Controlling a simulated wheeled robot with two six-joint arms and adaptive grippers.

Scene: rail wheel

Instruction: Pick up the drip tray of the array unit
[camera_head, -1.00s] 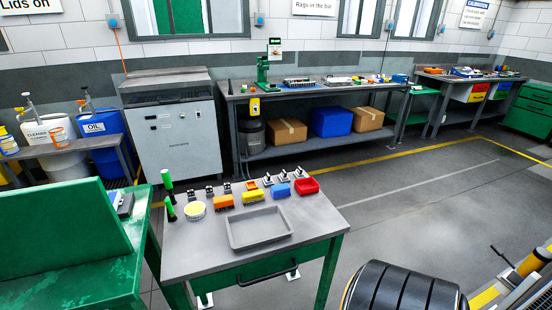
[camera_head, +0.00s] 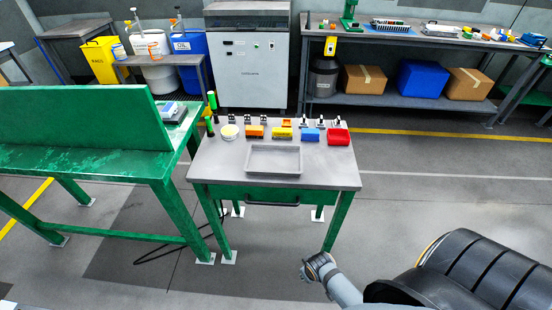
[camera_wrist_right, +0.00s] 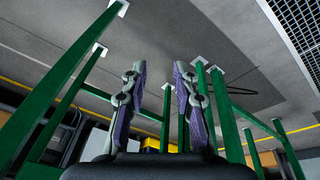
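A shallow grey rectangular tray (camera_head: 273,160), which looks like the drip tray, lies flat on the front middle of a small grey-topped table (camera_head: 215,172). Its inside looks empty. My right gripper (camera_head: 318,268) is low in front of the table, near its right front leg, and well short of the tray. In the right wrist view my right gripper (camera_wrist_right: 159,72) has its two fingers apart with nothing between them. The tray does not show clearly in that view. My left gripper is out of view.
A green bench (camera_head: 80,140) stands left. A large black ribbed round thing (camera_head: 480,265) is at lower right.

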